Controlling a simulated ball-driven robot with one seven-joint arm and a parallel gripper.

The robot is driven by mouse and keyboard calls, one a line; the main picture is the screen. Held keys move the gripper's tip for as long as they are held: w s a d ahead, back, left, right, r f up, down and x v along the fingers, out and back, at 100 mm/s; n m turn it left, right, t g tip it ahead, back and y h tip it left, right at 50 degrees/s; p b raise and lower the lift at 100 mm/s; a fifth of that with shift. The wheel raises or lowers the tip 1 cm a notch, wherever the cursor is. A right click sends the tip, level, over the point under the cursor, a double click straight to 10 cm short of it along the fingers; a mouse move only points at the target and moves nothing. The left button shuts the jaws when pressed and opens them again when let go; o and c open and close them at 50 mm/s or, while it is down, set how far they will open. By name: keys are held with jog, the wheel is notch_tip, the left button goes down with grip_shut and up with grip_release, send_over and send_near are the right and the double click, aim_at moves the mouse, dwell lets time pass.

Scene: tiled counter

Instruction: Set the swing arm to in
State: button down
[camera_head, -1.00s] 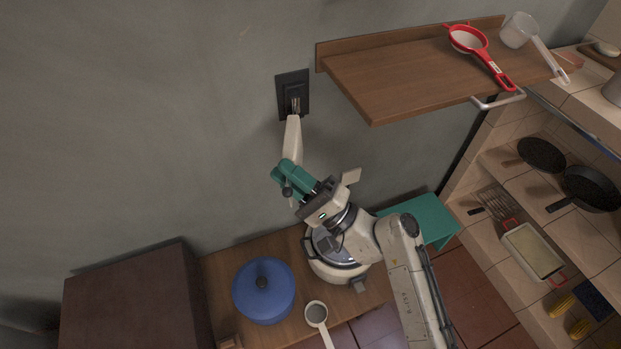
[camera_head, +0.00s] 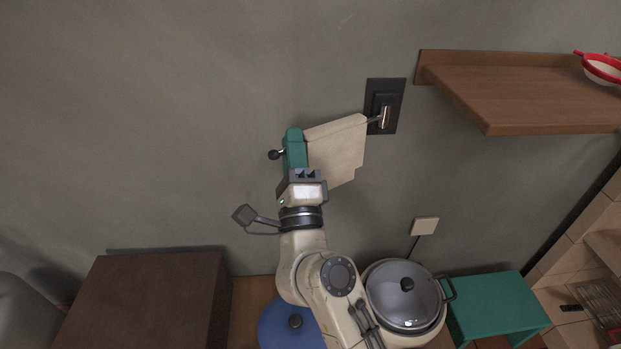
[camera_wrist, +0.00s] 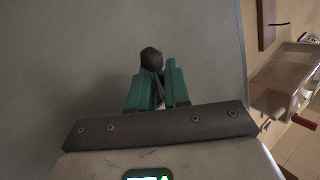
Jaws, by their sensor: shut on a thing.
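The swing arm (camera_head: 338,150) is a flat beige panel. It hangs by a thin rod from a dark wall bracket (camera_head: 386,106) and reaches left and down from it. Its broad face shows in the head view. My gripper (camera_head: 293,140) has green fingers at the panel's free left end. A dark round knob (camera_head: 274,154) sticks out past them; it also shows in the wrist view (camera_wrist: 152,60), with its stem between the two fingers (camera_wrist: 158,88). The gripper is shut on the stem. The fingers hide the join between knob and panel.
A wooden shelf (camera_head: 530,95) is on the wall to the right, with a red strainer (camera_head: 602,69). Below are a lidded steel pot (camera_head: 403,295), a blue pot (camera_head: 290,325), a green stool (camera_head: 497,305) and a brown box (camera_head: 150,295). The wall left of my gripper is bare.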

jog(key=shift+w+a+f+m+g+h+b, duration=0.15)
jog(key=shift+w+a+m+h+b, duration=0.5)
jog(key=shift+w+h, duration=0.75)
jog(key=shift+w+a+r+m+g+h+b, duration=0.15)
jog(key=shift+w+m+h+b, duration=0.35)
jog(key=shift+w+m+h, duration=0.85)
jog(key=shift+w+a+f+m+g+h+b, duration=0.25)
jog(key=shift+w+a+h+b, duration=0.5)
jog(key=shift+h, duration=1.1)
jog(key=shift+w+d+r, duration=0.1)
jog(key=shift+w+d, duration=0.15)
jog(key=c, duration=1.2)
grip_release()
jog(key=shift+o, duration=0.2)
jog(key=shift+r, duration=0.1)
jog(key=p+v, duration=0.2)
jog(key=v, duration=0.9)
jog(key=shift+w, duration=0.1)
